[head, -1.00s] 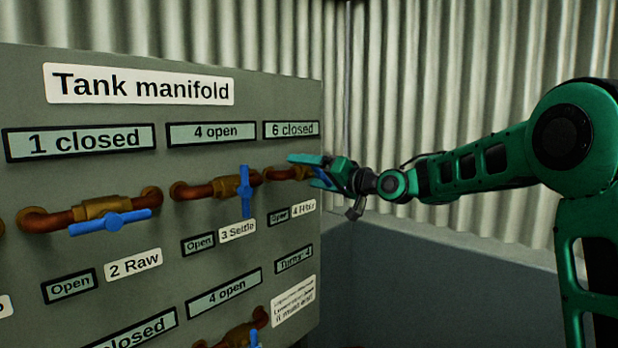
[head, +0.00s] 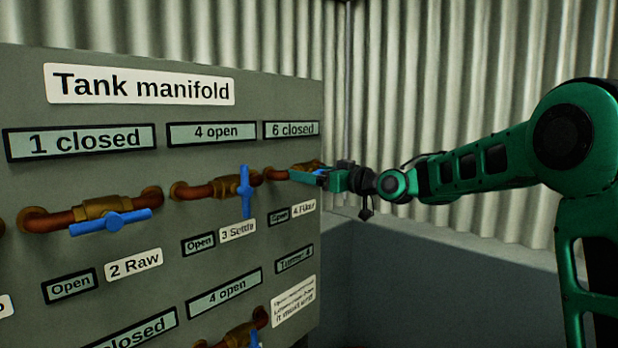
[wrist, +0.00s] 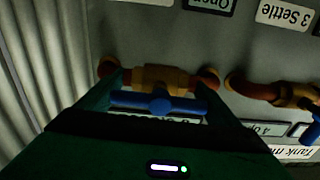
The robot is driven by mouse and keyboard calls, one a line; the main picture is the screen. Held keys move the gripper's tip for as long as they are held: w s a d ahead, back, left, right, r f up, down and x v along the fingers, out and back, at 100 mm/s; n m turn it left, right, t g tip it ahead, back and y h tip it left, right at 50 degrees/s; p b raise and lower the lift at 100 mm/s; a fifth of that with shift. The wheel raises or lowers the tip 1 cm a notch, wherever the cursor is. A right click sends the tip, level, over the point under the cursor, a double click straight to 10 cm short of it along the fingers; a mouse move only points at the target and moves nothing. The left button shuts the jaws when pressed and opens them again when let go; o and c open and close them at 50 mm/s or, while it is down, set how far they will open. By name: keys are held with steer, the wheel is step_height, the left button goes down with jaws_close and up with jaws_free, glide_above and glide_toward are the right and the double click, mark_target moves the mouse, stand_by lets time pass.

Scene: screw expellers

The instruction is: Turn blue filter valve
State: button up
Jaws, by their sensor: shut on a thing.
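The filter valve, labelled "4 Filter", is the rightmost in the panel's upper row. Its blue handle (wrist: 160,103) shows in the wrist view, lying across the picture roughly in line with its copper pipe (wrist: 210,78). The brass valve body (wrist: 163,77) is just behind it. My green gripper (head: 312,177) is at this valve, its fingers at the two ends of the handle and shut on it. In the head view my gripper hides most of the handle. The readout above (head: 291,129) says "6 closed".
The grey Tank manifold panel (head: 280,90) carries neighbouring valves. The 3 Settle handle (head: 246,190) hangs vertical, close left of my gripper. The 2 Raw handle (head: 110,222) is nearly horizontal. A corrugated wall (head: 440,80) stands behind; space right of the panel is open.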

steer(key=shift+d+f, duration=0.15)
steer(key=shift+f, duration=0.15)
steer(key=o, duration=0.9)
steer(key=shift+w, duration=0.1)
steer(key=shift+r+n, duration=0.1)
steer(key=shift+n, duration=0.2)
steer(key=v, duration=1)
steer(key=shift+s+d, duration=0.2)
steer(key=shift+s, duration=0.1)
steer(key=v, duration=0.8)
steer(key=shift+r, duration=0.1)
